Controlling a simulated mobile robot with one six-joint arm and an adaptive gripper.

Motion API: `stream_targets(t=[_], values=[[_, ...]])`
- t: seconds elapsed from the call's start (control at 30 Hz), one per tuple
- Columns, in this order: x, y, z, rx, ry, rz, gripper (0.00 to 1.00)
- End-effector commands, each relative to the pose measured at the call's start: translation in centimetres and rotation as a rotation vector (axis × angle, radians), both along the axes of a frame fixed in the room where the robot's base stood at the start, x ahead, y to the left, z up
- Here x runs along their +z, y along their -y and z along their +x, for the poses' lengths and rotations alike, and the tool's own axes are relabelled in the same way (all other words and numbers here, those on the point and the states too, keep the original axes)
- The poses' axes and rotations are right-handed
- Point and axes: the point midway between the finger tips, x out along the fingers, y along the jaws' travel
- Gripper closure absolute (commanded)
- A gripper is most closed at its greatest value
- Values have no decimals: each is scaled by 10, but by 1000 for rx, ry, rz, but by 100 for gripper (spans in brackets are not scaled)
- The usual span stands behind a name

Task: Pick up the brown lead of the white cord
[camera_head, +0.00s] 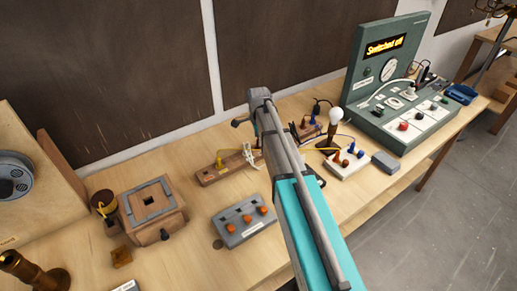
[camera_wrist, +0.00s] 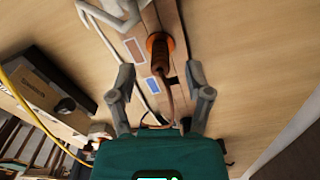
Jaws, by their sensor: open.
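In the wrist view my gripper (camera_wrist: 160,73) is open, its two fingers on either side of a wooden strip (camera_wrist: 172,18). Between them a brown lead (camera_wrist: 166,88) runs down from an orange-brown plug (camera_wrist: 160,54) on the strip. The fingers look apart from the lead; the height gap is hard to judge. A white cord (camera_wrist: 100,14) loops at the upper left, and a thin pale lead runs beside the strip's labels. In the head view the white cord (camera_head: 250,155) lies at the wooden strip (camera_head: 215,173); my arm hides the gripper there.
In the head view a grey box with orange knobs (camera_head: 244,223), a wooden box (camera_head: 152,207), a lamp (camera_head: 334,120) and a green panel (camera_head: 390,75) stand on the bench.

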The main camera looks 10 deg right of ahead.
Motion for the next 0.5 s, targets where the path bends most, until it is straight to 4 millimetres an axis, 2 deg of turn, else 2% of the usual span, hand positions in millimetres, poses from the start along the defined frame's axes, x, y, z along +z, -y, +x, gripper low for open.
stream_targets(t=[0.03,0.2,0.5], values=[[-8,0,1,0,0,0,35],[-20,0,0,0,0,0,35],[-28,0,0,0,0,0,35]])
